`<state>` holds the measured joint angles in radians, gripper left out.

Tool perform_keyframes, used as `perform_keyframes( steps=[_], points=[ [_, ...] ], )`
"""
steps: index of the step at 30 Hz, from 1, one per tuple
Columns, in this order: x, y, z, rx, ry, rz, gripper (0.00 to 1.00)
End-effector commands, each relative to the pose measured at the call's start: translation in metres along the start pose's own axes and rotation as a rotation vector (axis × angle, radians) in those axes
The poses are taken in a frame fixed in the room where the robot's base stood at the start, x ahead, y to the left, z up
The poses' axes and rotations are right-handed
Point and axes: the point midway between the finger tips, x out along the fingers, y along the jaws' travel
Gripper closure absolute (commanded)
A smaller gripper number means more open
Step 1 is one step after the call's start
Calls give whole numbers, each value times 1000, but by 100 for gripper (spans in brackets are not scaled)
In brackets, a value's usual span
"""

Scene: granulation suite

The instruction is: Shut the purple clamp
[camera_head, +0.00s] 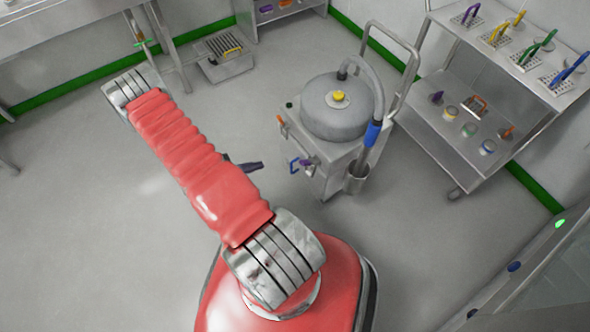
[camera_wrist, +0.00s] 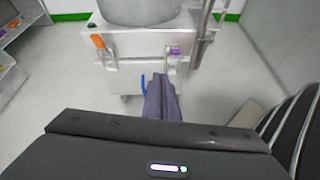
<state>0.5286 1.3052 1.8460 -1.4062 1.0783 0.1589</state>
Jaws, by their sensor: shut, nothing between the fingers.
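The purple clamp (camera_head: 300,163) is on the front side of the metal cart with the round grey vessel. It shows as a small purple piece (camera_wrist: 175,51) on the cart's front in the wrist view, with a metal part below it. I cannot tell how far its handle stands from the cart. My gripper (camera_head: 261,165) is shut and empty, a short way left of the clamp in the head view. In the wrist view my gripper (camera_wrist: 160,77) points at the cart, its fingertips just below and left of the purple piece. They look apart from it.
An orange clamp (camera_head: 282,126) is on the same cart (camera_head: 337,157), also seen in the wrist view (camera_wrist: 98,41). A hose with a blue grip (camera_head: 372,133) hangs at the cart's right. A shelf trolley (camera_head: 430,120) stands at right.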

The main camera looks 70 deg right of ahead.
Motion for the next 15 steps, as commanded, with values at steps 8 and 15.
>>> perform_keyframes(
  steps=[8, 15],
  points=[
    [56, -44, -40, -128, -23, 11, 100],
    [67, -55, -48, -158, -25, 18, 100]
  ],
)
